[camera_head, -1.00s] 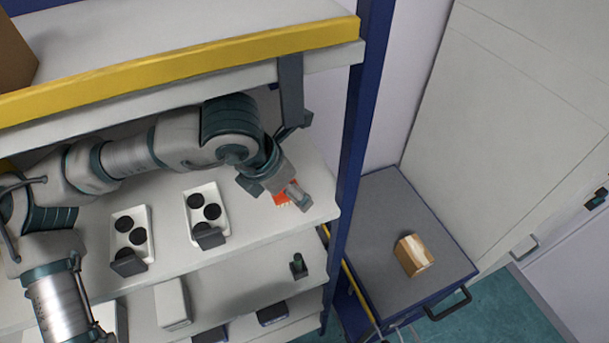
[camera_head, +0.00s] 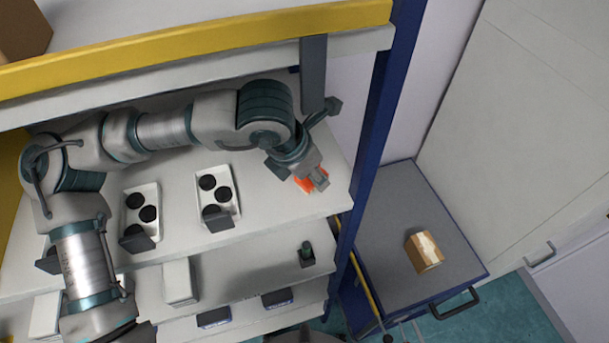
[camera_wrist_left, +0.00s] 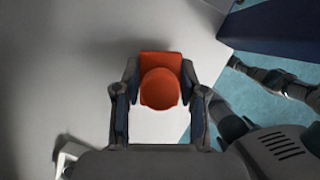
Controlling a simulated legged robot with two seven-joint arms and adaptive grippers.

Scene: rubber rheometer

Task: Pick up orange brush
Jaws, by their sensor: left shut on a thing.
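The orange brush (camera_head: 303,184) is at the right end of the upper open shelf, partly hidden by my left gripper (camera_head: 317,181). In the left wrist view, the orange brush (camera_wrist_left: 160,88) shows a rounded orange part in front of a flatter orange part. The two fingers of my left gripper (camera_wrist_left: 160,108) are on either side of it, and the gripper is shut on the brush. The brush appears at the shelf surface; whether it is lifted is unclear. My right gripper is not in view.
Two white trays (camera_head: 155,190) (camera_head: 201,167) with black discs stand left of the brush. A blue post (camera_head: 385,110) rises right of the shelf, and a yellow-edged shelf (camera_head: 200,48) hangs above. A cardboard box (camera_head: 424,252) sits on the grey cabinet (camera_head: 385,285).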

